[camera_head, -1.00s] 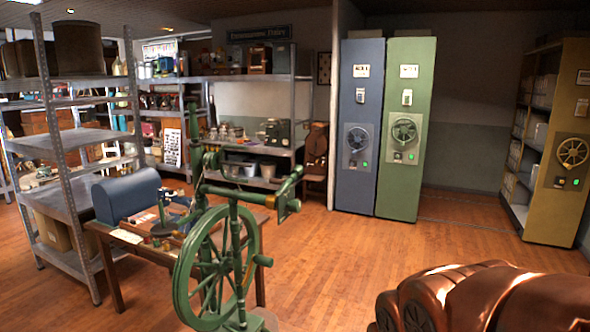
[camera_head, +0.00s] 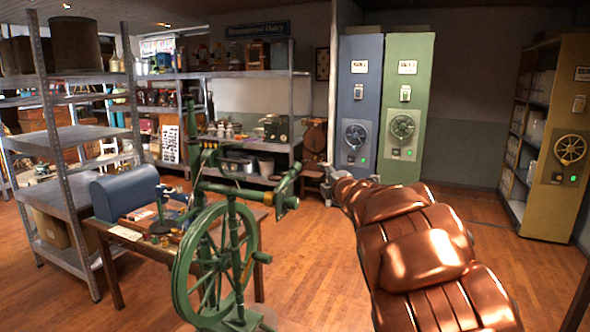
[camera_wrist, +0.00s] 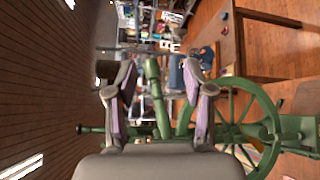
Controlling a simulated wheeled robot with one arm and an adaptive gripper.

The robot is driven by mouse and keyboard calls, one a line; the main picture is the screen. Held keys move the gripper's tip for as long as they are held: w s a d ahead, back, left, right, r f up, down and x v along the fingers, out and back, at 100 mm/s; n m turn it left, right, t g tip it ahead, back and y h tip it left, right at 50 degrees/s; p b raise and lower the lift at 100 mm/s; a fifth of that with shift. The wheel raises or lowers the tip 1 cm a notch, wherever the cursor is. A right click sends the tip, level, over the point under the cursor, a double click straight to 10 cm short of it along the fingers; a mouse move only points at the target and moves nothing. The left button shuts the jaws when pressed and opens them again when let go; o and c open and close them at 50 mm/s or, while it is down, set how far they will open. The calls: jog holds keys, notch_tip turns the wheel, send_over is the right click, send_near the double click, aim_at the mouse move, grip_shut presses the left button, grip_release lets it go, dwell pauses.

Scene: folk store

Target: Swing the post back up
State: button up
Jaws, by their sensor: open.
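A green spinning wheel (camera_head: 217,262) stands in the front left of the head view. A thin green post (camera_head: 191,140) rises upright at its left. A green bar (camera_head: 240,188) runs nearly level from there to the right, its end fitting tilted up. I cannot tell for sure which part is the task's post. My gripper (camera_head: 324,174) is just right of the bar's end, apart from it in the picture. In the sideways wrist view my gripper (camera_wrist: 160,75) has its fingers spread, with a green bar (camera_wrist: 157,98) showing between them, not gripped.
A small wooden table (camera_head: 128,238) with a blue domed case (camera_head: 125,192) stands behind the wheel. Metal shelving (camera_head: 67,150) is at the left. Blue and green cabinets (camera_head: 408,110) stand at the back. The floor (camera_head: 310,285) right of the wheel is clear.

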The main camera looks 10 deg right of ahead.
aim_at(298, 170)
jog(key=a+n+y, duration=0.1)
jog(key=w+a+n+y, duration=0.1)
jog(key=a, duration=0.1)
jog(key=w+a+n+y, duration=0.1)
jog(key=n, duration=0.1)
jog(key=shift+w+a+y, duration=0.15)
jog(key=shift+a+y, duration=0.1)
jog(key=shift+y, duration=0.15)
jog(key=shift+p+x, duration=0.5)
jog(key=shift+x, duration=0.35)
jog(key=shift+p+x, duration=1.1)
jog(key=shift+x, duration=1.8)
grip_shut()
